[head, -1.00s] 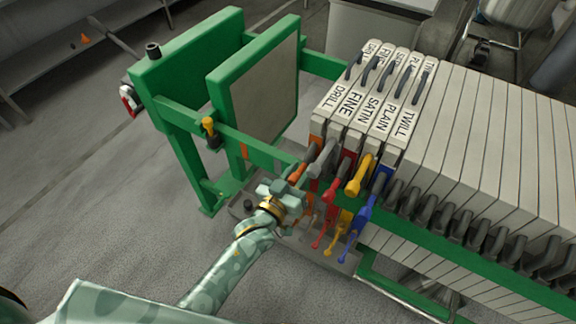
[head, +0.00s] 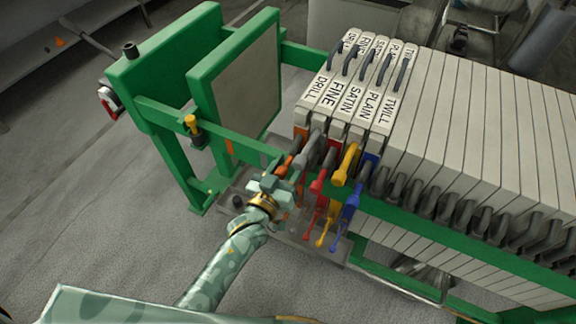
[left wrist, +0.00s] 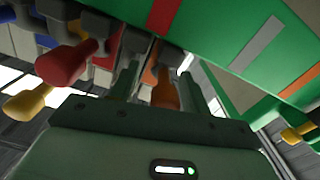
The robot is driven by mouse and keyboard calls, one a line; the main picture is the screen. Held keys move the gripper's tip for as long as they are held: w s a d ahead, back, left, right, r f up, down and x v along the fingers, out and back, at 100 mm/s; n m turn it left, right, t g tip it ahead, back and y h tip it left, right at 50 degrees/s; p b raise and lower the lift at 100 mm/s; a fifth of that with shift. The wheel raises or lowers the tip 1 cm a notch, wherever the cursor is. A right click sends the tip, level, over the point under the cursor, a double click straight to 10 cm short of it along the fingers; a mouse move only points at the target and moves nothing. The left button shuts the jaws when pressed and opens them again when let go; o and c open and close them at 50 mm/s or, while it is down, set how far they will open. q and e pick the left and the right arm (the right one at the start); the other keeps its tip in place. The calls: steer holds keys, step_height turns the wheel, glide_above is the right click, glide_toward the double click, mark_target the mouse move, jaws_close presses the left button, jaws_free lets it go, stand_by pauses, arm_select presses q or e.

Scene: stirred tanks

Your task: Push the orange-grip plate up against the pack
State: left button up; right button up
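The orange-grip plate (head: 318,92) is the white plate marked DRILL, at the left end of the labelled row in the head view. It stands upright close beside the FINE plate (head: 335,97); any narrow gap is too small to tell. Its orange grip (head: 284,165) sticks out toward me. My left gripper (head: 279,182) is at this grip. In the left wrist view the orange grip (left wrist: 164,88) lies between the two fingers, with some space visible beside it. The pack (head: 470,140) of white plates fills the right side. My right gripper is not in view.
Grey, red, yellow (head: 346,165) and blue (head: 350,205) grips hang close right of my gripper. A green rail (head: 225,140) runs along the front. A green-framed press plate (head: 240,90) stands left, with open room between it and the DRILL plate.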

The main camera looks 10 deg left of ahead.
arm_select(q)
steer(key=p+v, duration=0.2)
steer(key=v, duration=1.4)
steer(key=shift+s, duration=0.15)
